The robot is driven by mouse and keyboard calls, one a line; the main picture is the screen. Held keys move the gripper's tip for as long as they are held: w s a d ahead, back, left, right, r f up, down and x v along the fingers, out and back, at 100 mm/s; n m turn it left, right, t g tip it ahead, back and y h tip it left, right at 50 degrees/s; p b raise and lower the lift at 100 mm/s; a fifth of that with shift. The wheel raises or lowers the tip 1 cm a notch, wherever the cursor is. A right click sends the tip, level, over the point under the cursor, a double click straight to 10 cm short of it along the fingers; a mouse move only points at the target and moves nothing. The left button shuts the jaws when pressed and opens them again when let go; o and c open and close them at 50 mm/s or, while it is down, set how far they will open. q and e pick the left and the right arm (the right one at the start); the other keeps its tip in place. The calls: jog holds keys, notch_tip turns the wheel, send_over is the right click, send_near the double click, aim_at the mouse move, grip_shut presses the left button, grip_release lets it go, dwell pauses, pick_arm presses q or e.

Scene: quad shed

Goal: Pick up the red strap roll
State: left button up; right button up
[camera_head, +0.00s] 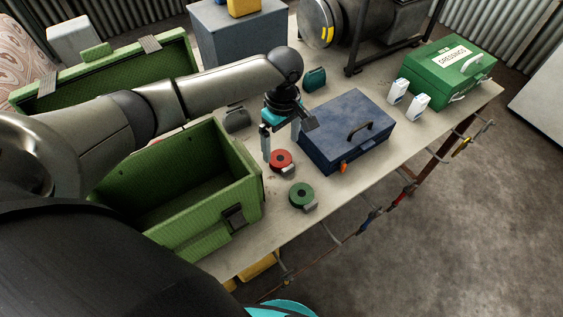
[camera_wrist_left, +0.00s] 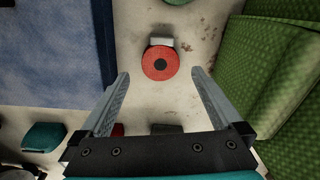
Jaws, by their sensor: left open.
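The red strap roll (camera_head: 281,160) lies flat on the table between the green box and the blue case. It also shows in the left wrist view (camera_wrist_left: 160,64), centred ahead of the fingers, with its pale buckle or strap end at the top. My left gripper (camera_head: 281,146) is open above and just behind the roll, pointing down. In the left wrist view its two fingers (camera_wrist_left: 159,80) stand apart on either side, with nothing between them. A green strap roll (camera_head: 302,195) lies nearer the table's front edge. My right gripper is not in view.
An open green box (camera_head: 245,200) stands close on the left. A blue case (camera_head: 347,130) stands close on the right. A green dressings box (camera_head: 450,72) and two white bottles (camera_head: 398,91) are farther right. Straps hang along the table's front edge.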

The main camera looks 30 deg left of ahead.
aim_at(280, 157)
pick_arm(q)
jog(key=f+b, duration=0.1)
jog(key=f, duration=0.4)
jog(key=shift+a, duration=0.2)
jog(key=c, duration=1.4)
